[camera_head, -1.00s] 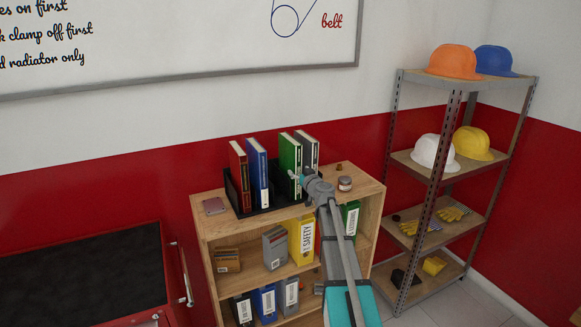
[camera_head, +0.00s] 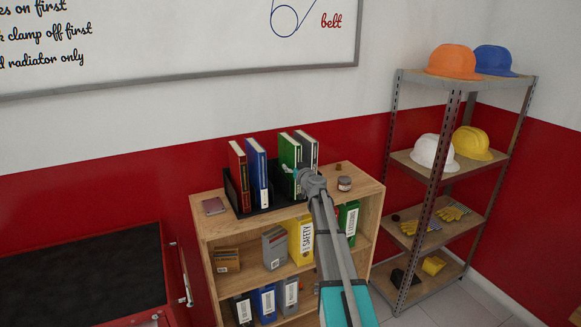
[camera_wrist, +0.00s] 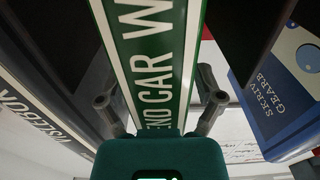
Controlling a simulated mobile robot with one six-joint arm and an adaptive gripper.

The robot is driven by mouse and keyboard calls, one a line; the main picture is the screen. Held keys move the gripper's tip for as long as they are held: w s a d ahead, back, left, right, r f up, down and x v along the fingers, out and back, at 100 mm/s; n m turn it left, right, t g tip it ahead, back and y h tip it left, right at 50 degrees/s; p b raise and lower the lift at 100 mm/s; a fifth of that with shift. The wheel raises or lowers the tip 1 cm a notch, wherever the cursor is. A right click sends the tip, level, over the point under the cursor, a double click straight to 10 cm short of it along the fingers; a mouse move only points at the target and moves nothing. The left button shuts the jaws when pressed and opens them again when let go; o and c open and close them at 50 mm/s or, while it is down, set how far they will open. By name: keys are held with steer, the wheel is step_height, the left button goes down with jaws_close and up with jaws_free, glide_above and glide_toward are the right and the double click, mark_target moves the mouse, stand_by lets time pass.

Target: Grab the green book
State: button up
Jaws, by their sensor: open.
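The green book (camera_head: 289,153) stands upright in a black rack (camera_head: 233,190) on top of the wooden bookcase, left of a grey book (camera_head: 308,150). In the wrist view its green spine with white lettering (camera_wrist: 150,60) runs down the middle of the picture. My gripper (camera_head: 291,172) is at the spine, its tip partly hidden by my wrist in the head view. In the wrist view my gripper (camera_wrist: 160,100) is open, one finger on each side of the spine. Whether the fingers touch the book is unclear.
A blue book (camera_head: 257,172) and a red book (camera_head: 239,175) stand left in the rack; the blue one also shows right in the wrist view (camera_wrist: 285,100). A small jar (camera_head: 344,183) stands on the bookcase (camera_head: 290,222). A metal shelf with helmets is at right.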

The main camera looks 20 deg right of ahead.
jaws_close()
stand_by(0.4)
steer(key=shift+r, duration=0.25)
step_height(320, 180, up, 2)
steer(key=shift+p, duration=1.25)
steer(key=s+r+p, duration=0.1)
steer(key=r+p, duration=0.1)
steer(key=s+r+p, duration=0.2)
steer(key=s+a+r+p, duration=0.1)
steer(key=s+r+p, duration=0.1)
steer(key=r+p, duration=0.1)
steer(key=shift+a, duration=0.1)
steer(key=p, duration=0.4)
glide_toward(295, 148)
steer(key=shift+w+a+r, duration=0.3)
steer(key=shift+a+r, duration=0.25)
steer(key=shift+r, duration=0.35)
steer(key=shift+w+a+r, duration=0.3)
steer(key=shift+a+r, duration=0.25)
steer(key=shift+r, duration=0.3)
